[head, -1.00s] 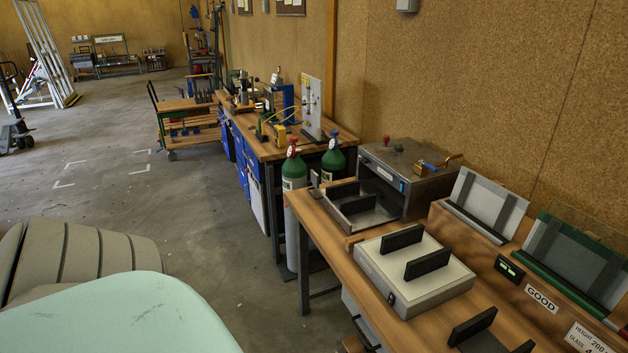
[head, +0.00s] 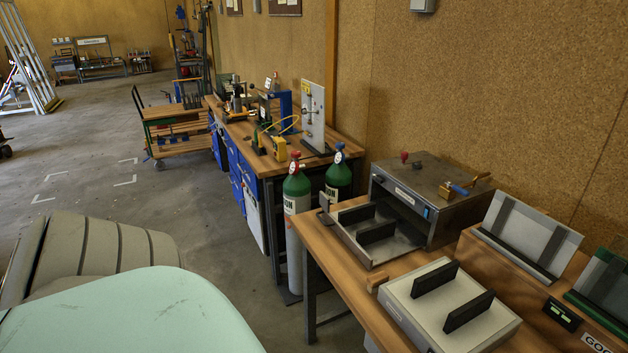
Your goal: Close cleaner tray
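The cleaner is a grey metal box (head: 430,198) with a red knob and a brass-and-blue fitting on top, standing on the wooden bench against the wall. Its tray (head: 348,238) is pulled out to the left of the box and lies open over the bench. Neither of my grippers is in view.
A light grey unit (head: 450,305) with two black holders stands in front of the cleaner. Glass stands (head: 525,233) are at the right. Two green gas cylinders (head: 297,190) stand beside the bench end. Open floor (head: 225,245) lies to the left.

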